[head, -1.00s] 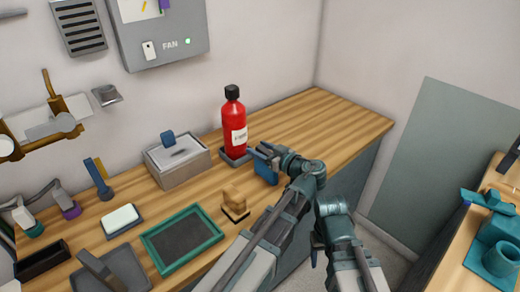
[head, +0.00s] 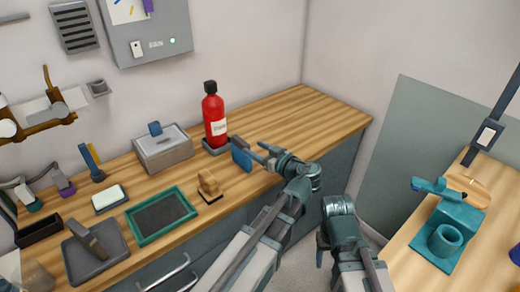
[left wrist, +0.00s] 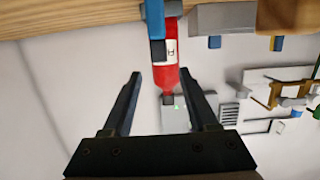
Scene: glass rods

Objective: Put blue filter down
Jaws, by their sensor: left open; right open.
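The blue filter (head: 241,159), a small upright blue piece with a dark top, stands on the wooden bench just right of the red bottle (head: 215,118). In the left wrist view, which is upside down, the blue filter (left wrist: 154,18) shows at the top, in front of the red bottle (left wrist: 168,62). My left gripper (head: 258,150) is open and empty, just right of the filter and apart from it; its spread fingers (left wrist: 160,85) have nothing between them. My right gripper (head: 322,248) hangs low in front of the bench, clear of it; its fingers are small in view.
A tan block (head: 208,183) on a dark base, a green-framed tray (head: 134,225) and a grey box (head: 164,154) are to the left. The bench right of the filter (head: 310,118) is bare. A second bench with a teal device (head: 448,232) is at right.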

